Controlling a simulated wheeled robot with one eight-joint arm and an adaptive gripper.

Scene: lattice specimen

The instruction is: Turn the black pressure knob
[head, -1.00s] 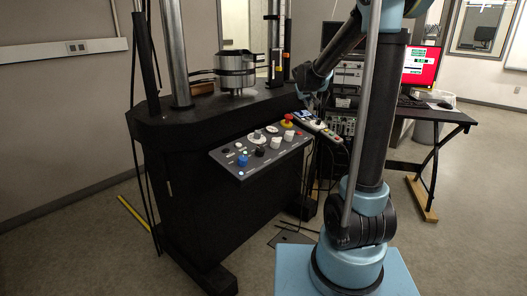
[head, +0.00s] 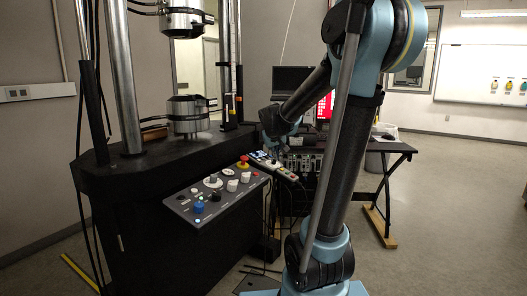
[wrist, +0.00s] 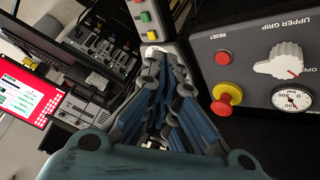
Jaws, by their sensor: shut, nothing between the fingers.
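The black knob (head: 215,197) is on the sloped control panel (head: 182,203) at the front of the testing machine, beside a blue knob (head: 199,208). My gripper (wrist: 166,62) is shut and empty in the wrist view. In the head view it hangs near the right end of the panel, by the remote handset, apart from the black knob. The black knob does not show in the wrist view. That view shows the panel's red button (wrist: 226,97), a white knob (wrist: 284,61) and a pressure gauge (wrist: 292,99).
A handset with coloured buttons (wrist: 147,17) lies right of the panel. White knobs (head: 232,185) sit near the black one. The machine's metal grips (head: 188,115) stand above. A desk (head: 390,150) with a red screen is behind my arm.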

